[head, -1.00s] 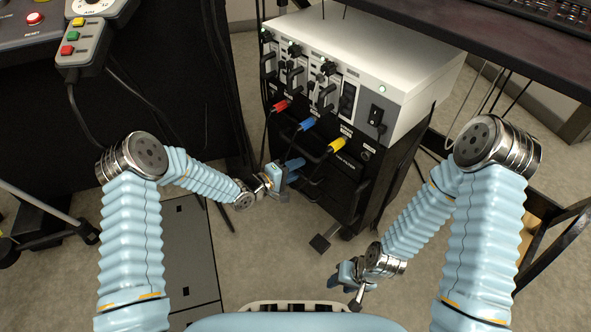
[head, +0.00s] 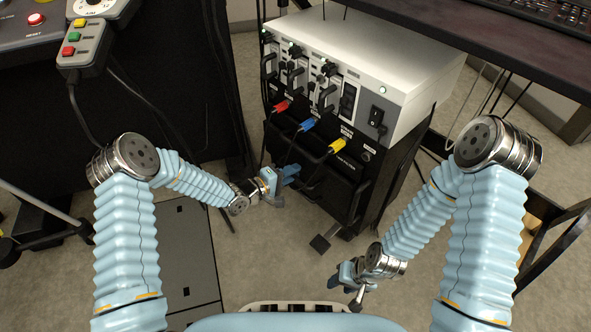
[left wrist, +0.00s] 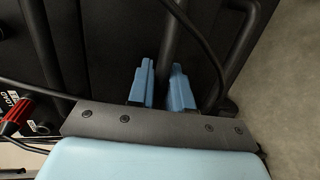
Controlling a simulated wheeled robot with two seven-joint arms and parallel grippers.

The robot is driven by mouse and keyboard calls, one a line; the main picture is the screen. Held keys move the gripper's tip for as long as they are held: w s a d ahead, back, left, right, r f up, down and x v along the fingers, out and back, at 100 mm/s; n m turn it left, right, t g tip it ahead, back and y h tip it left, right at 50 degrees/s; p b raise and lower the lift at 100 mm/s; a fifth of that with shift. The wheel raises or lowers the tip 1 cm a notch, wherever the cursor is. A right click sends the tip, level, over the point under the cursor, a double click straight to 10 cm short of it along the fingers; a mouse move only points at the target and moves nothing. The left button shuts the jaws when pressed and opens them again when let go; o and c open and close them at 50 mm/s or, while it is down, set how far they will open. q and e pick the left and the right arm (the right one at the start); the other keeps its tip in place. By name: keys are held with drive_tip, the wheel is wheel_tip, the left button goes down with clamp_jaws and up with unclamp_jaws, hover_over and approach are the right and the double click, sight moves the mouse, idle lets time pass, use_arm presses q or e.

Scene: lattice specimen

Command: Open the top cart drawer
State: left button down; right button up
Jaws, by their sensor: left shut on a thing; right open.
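The black cart (head: 395,185) stands at the centre of the head view. Its top drawer (head: 338,184) has a dark front below the red, blue and yellow plugs and seems to stand slightly forward. My left gripper (head: 287,174) is at the left part of the drawer front. In the left wrist view its two blue fingers (left wrist: 161,88) are on either side of a dark handle bar (left wrist: 169,42), shut on it. Much of the handle is hidden by the gripper in the head view. My right gripper (head: 352,277) is open and empty, low in front of the cart.
A white instrument unit (head: 420,65) sits on top of the cart. Cables hang from the red (head: 282,106), blue (head: 307,124) and yellow (head: 338,146) plugs across the drawer front. A dark desk (head: 470,35) is at the right.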

use_arm(q)
drive_tip(key=s+f+p+v, duration=0.1)
drive_tip(key=f+v, duration=0.2)
drive_tip(key=v, duration=1.1)
drive_tip(key=shift+s, duration=0.2)
drive_tip(key=shift+a, duration=0.1)
drive_tip(key=c, duration=1.2)
unclamp_jaws()
drive_tip(key=shift+o, duration=0.2)
drive_tip(key=p+v, duration=0.1)
drive_tip(key=v, duration=1.2)
drive_tip(key=shift+s+a+p, duration=0.3)
drive_tip(key=shift+p, duration=0.1)
